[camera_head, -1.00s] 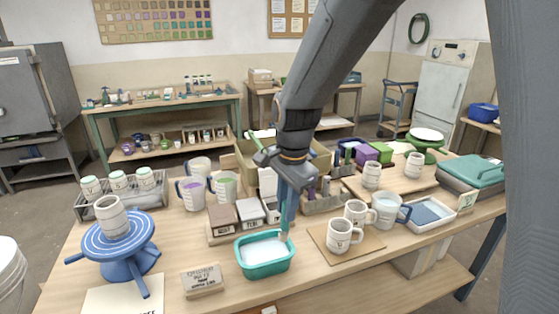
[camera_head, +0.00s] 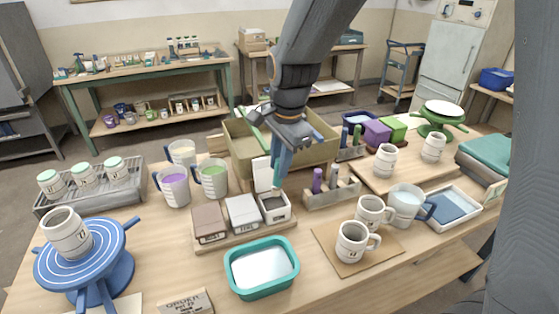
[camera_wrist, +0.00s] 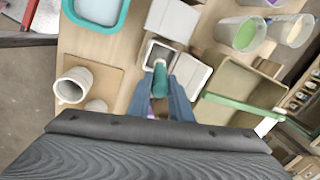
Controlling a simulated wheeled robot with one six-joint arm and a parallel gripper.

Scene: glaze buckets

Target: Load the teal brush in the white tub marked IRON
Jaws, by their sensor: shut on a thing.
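My gripper (camera_head: 280,160) is shut on the teal brush (camera_wrist: 160,76), which points downward. In the head view the brush is mostly hidden between the fingers, just above an open white tub (camera_head: 277,214). This tub's lid (camera_head: 263,174) stands raised behind it. In the wrist view the brush end overlaps the edge of the open tub (camera_wrist: 151,48); I cannot tell whether it touches. To its left in the head view are a closed white tub (camera_head: 242,212) and a closed brown tub (camera_head: 208,221). Their labels are too small to read surely.
A teal basin (camera_head: 262,267) of pale liquid lies in front. Mugs stand on a board (camera_head: 330,250) to the right. A brush rack (camera_head: 333,192) and a cardboard box (camera_head: 240,153) stand close behind. Filled pitchers (camera_head: 174,187) and a blue stand (camera_head: 85,260) are left.

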